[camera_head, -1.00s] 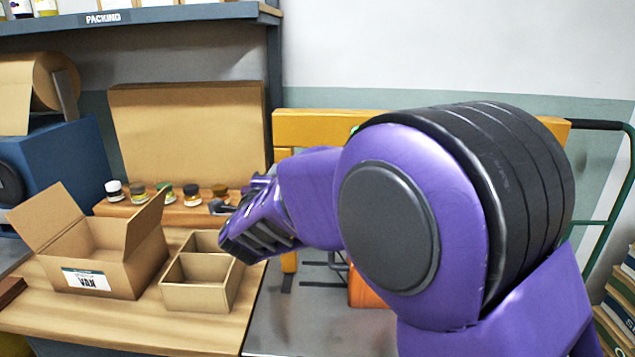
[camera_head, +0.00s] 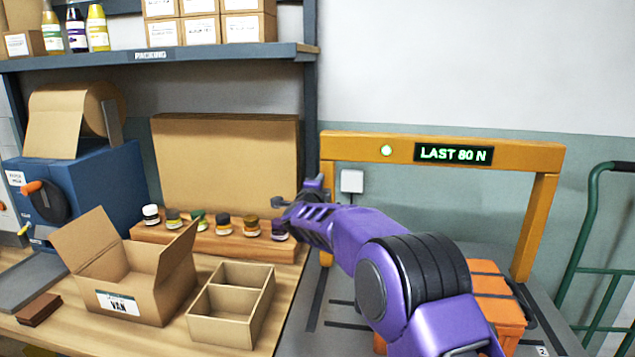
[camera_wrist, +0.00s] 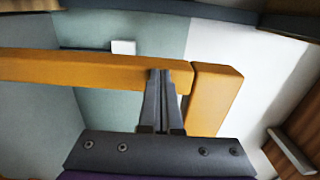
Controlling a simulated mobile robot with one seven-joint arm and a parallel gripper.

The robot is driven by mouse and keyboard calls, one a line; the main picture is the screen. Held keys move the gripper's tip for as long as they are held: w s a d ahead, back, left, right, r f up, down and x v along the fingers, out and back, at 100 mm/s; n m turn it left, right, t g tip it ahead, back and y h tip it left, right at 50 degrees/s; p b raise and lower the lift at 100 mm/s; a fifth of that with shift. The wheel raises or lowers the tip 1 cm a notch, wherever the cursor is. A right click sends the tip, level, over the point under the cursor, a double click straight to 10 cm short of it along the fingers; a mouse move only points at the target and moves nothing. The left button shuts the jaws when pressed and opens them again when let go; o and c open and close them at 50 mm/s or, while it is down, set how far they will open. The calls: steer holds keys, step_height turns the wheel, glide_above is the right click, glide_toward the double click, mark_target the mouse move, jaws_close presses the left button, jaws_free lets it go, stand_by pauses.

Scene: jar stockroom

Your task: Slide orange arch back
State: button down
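The orange arch (camera_head: 365,148) stands on the grey plate at the right of the table. It has a green lamp and a dark sign reading "LAST 80 N". My arm hides part of its left post; its right post (camera_head: 537,225) shows. My gripper (camera_head: 283,203) is just left of the left post, level with the jar row. In the wrist view my gripper (camera_wrist: 167,74) has its two fingers close together, with nothing visible between them. The fingertips overlap the arch's orange beam (camera_wrist: 85,70), beside a corner piece (camera_wrist: 215,98). I cannot tell whether they touch it.
An orange crate (camera_head: 495,300) sits under the arch, partly behind my arm. Several small jars (camera_head: 222,224) stand on a wooden ledge at the left. An open carton (camera_head: 135,270) and a divided box (camera_head: 232,305) are in front. A green trolley frame (camera_head: 590,240) is at right.

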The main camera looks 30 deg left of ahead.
steer(key=shift+w+a+r, duration=0.15)
steer(key=shift+w+r, duration=0.2)
steer(key=shift+w, duration=0.35)
steer(key=shift+r, duration=0.15)
